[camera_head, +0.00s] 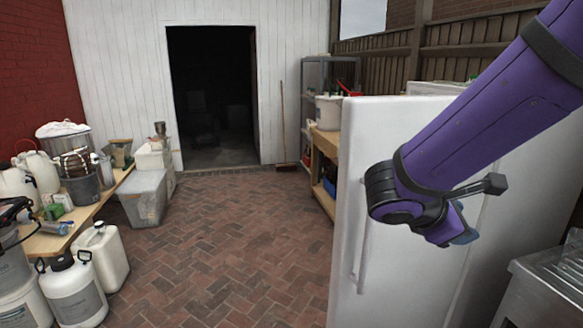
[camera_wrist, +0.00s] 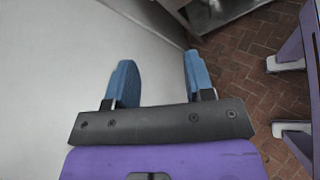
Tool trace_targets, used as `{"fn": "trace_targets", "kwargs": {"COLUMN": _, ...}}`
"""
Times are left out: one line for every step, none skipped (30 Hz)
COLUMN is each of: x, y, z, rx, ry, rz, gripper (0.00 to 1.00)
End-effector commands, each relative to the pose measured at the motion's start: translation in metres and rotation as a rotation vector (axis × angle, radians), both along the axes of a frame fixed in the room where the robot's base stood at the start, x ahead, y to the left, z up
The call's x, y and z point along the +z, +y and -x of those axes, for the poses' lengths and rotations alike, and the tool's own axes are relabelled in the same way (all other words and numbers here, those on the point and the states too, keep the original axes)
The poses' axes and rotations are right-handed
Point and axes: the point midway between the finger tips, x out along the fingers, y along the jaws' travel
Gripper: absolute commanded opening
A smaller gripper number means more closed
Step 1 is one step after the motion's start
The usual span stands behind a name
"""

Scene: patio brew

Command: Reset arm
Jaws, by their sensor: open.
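My purple arm comes in from the upper right of the head view and bends at a dark joint in front of a white fridge (camera_head: 395,150). The end of my gripper shows only in part there. In the wrist view my gripper (camera_wrist: 158,82) has its two blue fingers spread apart with nothing between them. The fridge's white surface (camera_wrist: 50,60) lies behind the left finger, and brick floor shows beyond the right one. I cannot tell how close the fingers are to the fridge.
A steel unit (camera_head: 550,285) stands at the lower right. A wooden bench (camera_head: 325,145) is behind the fridge. At left, a cluttered table (camera_head: 45,240), jugs (camera_head: 75,290) and a grey box (camera_head: 143,195) line the side. The brick floor (camera_head: 220,245) between is clear, up to a dark doorway (camera_head: 212,90).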

Motion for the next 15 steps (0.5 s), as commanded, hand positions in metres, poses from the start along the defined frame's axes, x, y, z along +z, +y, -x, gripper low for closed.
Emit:
{"fn": "trace_targets", "kwargs": {"x": 0.005, "y": -0.011, "z": 0.012, "rx": -0.069, "ry": -0.032, "rz": -0.073, "gripper": 0.48}}
{"fn": "trace_targets", "kwargs": {"x": 0.007, "y": -0.015, "z": 0.019, "rx": -0.109, "ry": -0.05, "rz": -0.118, "gripper": 0.48}}
{"fn": "trace_targets", "kwargs": {"x": 0.009, "y": -0.02, "z": 0.028, "rx": -0.162, "ry": -0.074, "rz": -0.177, "gripper": 0.48}}
{"fn": "trace_targets", "kwargs": {"x": 0.011, "y": -0.024, "z": 0.035, "rx": -0.201, "ry": -0.092, "rz": -0.223, "gripper": 0.48}}
{"fn": "trace_targets", "kwargs": {"x": 0.012, "y": -0.027, "z": 0.041, "rx": -0.239, "ry": -0.112, "rz": -0.268, "gripper": 0.48}}
{"fn": "trace_targets", "kwargs": {"x": 0.014, "y": -0.03, "z": 0.05, "rx": -0.291, "ry": -0.141, "rz": -0.329, "gripper": 0.48}}
{"fn": "trace_targets", "kwargs": {"x": 0.015, "y": -0.032, "z": 0.056, "rx": -0.328, "ry": -0.162, "rz": -0.374, "gripper": 0.48}}
{"fn": "trace_targets", "kwargs": {"x": 0.017, "y": -0.034, "z": 0.062, "rx": -0.365, "ry": -0.185, "rz": -0.42, "gripper": 0.48}}
{"fn": "trace_targets", "kwargs": {"x": 0.019, "y": -0.035, "z": 0.07, "rx": -0.415, "ry": -0.216, "rz": -0.481, "gripper": 0.48}}
{"fn": "trace_targets", "kwargs": {"x": 0.021, "y": -0.035, "z": 0.076, "rx": -0.45, "ry": -0.24, "rz": -0.527, "gripper": 0.48}}
{"fn": "trace_targets", "kwargs": {"x": 0.022, "y": -0.036, "z": 0.081, "rx": -0.485, "ry": -0.265, "rz": -0.573, "gripper": 0.48}}
{"fn": "trace_targets", "kwargs": {"x": 0.025, "y": -0.035, "z": 0.088, "rx": -0.531, "ry": -0.299, "rz": -0.634, "gripper": 0.48}}
{"fn": "trace_targets", "kwargs": {"x": 0.027, "y": -0.035, "z": 0.093, "rx": -0.565, "ry": -0.325, "rz": -0.681, "gripper": 0.48}}
{"fn": "trace_targets", "kwargs": {"x": 0.029, "y": -0.034, "z": 0.098, "rx": -0.598, "ry": -0.352, "rz": -0.727, "gripper": 0.48}}
{"fn": "trace_targets", "kwargs": {"x": 0.032, "y": -0.033, "z": 0.104, "rx": -0.642, "ry": -0.389, "rz": -0.788, "gripper": 0.48}}
